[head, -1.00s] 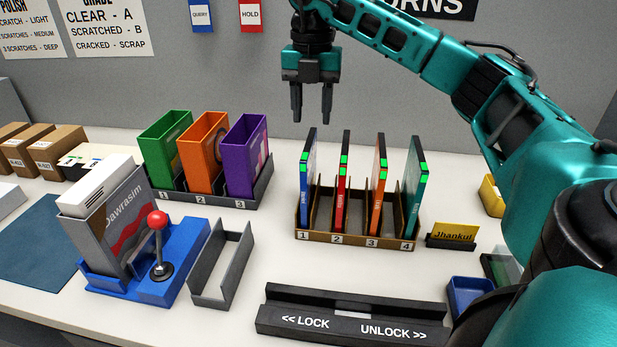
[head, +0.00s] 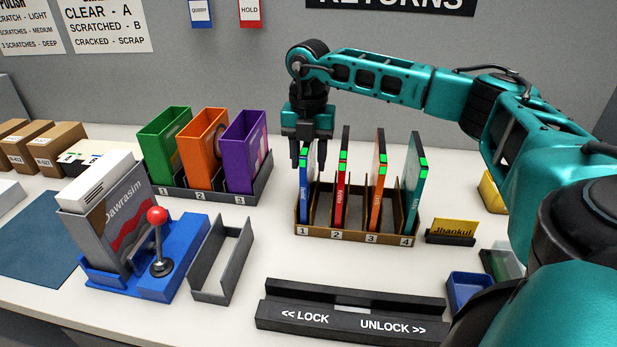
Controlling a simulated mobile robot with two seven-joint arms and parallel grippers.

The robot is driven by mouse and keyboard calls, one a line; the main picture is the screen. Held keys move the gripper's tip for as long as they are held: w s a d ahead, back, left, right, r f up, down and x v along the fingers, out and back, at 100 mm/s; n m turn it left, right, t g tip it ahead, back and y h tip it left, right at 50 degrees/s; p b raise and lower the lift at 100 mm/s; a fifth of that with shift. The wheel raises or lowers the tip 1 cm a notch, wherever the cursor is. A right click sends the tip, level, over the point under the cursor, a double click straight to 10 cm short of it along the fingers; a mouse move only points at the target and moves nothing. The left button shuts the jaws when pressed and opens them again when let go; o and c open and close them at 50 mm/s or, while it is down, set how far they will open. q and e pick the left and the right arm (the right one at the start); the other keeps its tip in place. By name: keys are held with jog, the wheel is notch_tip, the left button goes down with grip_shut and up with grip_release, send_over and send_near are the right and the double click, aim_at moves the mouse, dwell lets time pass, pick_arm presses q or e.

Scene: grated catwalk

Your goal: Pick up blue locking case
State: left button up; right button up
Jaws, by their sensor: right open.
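The blue locking case (head: 304,196) stands upright in slot 1 of the brown numbered rack (head: 354,239). Its spine faces me, with a green tab near the top. My right gripper (head: 308,163) is open and points down at the top of the blue case, with its fingers around or just in front of the upper edge. I cannot tell whether the fingers touch it. The upper part of the case is partly hidden by the gripper. My left gripper is not in view.
Red (head: 341,196), orange (head: 376,196) and teal (head: 413,190) cases stand in the same rack. Green, orange and purple (head: 244,152) boxes stand in a grey rack to the left. A black LOCK/UNLOCK bar (head: 350,312), an empty grey holder (head: 222,262) and a yellow name sign (head: 454,229) are nearby.

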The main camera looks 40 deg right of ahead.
grip_shut()
dwell(0.3)
jog(key=shift+r, duration=0.1)
dwell(0.4)
